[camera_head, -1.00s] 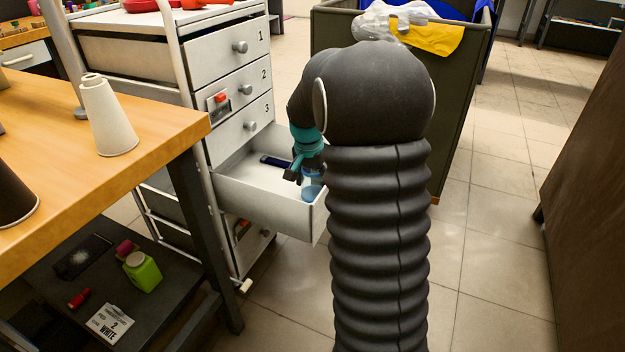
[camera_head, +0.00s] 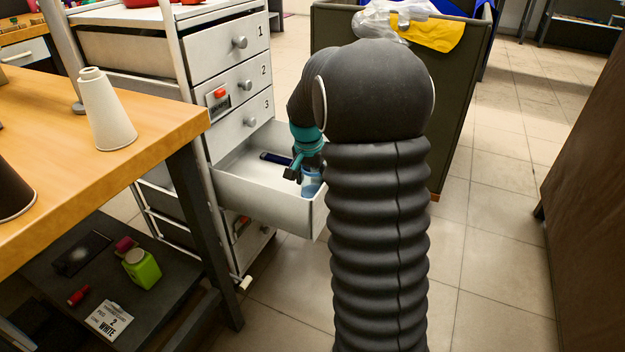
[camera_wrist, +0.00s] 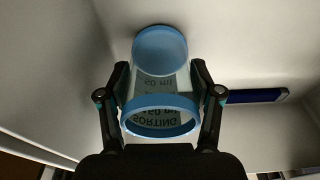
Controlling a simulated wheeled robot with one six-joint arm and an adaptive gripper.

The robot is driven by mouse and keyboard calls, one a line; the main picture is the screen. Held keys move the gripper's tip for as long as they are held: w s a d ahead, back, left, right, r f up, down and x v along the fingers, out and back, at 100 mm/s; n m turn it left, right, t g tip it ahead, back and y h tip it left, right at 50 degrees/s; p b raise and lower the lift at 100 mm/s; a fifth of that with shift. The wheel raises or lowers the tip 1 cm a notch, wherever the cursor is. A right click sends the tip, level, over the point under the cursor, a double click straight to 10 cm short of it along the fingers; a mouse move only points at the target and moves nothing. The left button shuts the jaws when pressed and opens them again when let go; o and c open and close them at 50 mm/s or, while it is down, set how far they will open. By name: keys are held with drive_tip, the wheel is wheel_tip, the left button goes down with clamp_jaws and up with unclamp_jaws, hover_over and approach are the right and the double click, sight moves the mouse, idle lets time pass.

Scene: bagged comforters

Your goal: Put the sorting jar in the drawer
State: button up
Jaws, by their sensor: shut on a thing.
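The sorting jar (camera_wrist: 160,90) is clear with a blue rim and a blue base, and upside-down lettering reads "SORTING" in the wrist view. My gripper (camera_wrist: 160,85) is shut on it, one finger on each side. In the head view my gripper (camera_head: 303,172) is inside the open drawer (camera_head: 262,196), near its front right corner, with the jar (camera_head: 312,182) partly hidden by the gripper and my arm. The jar is low in the drawer; I cannot tell whether it touches the drawer floor.
A dark blue flat object (camera_head: 275,158) lies at the back of the drawer. Closed numbered drawers (camera_head: 235,80) stand above. A wooden table (camera_head: 60,160) with a white cone (camera_head: 106,112) is at left. A dark bin (camera_head: 465,70) holding bags stands behind my arm.

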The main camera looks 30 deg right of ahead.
sight(311, 169)
drive_tip(key=shift+f, duration=0.35)
drive_tip(key=o, duration=1.5)
drive_tip(key=shift+c, duration=0.2)
drive_tip(key=shift+r, duration=0.1)
drive_tip(key=shift+s+a+r+p, duration=0.2)
drive_tip(key=shift+r+p, duration=0.95)
drive_tip(key=shift+r, duration=0.55)
drive_tip(key=shift+s+a+r+p, duration=0.1)
drive_tip(key=shift+a+r+p, duration=0.05)
drive_tip(key=shift+r+p, duration=1.3)
drive_tip(key=shift+r+b, duration=0.25)
drive_tip(key=shift+b, duration=0.05)
wheel_tip(311, 169, up, 12)
drive_tip(key=s+a, duration=0.1)
drive_tip(key=shift+a, duration=0.25)
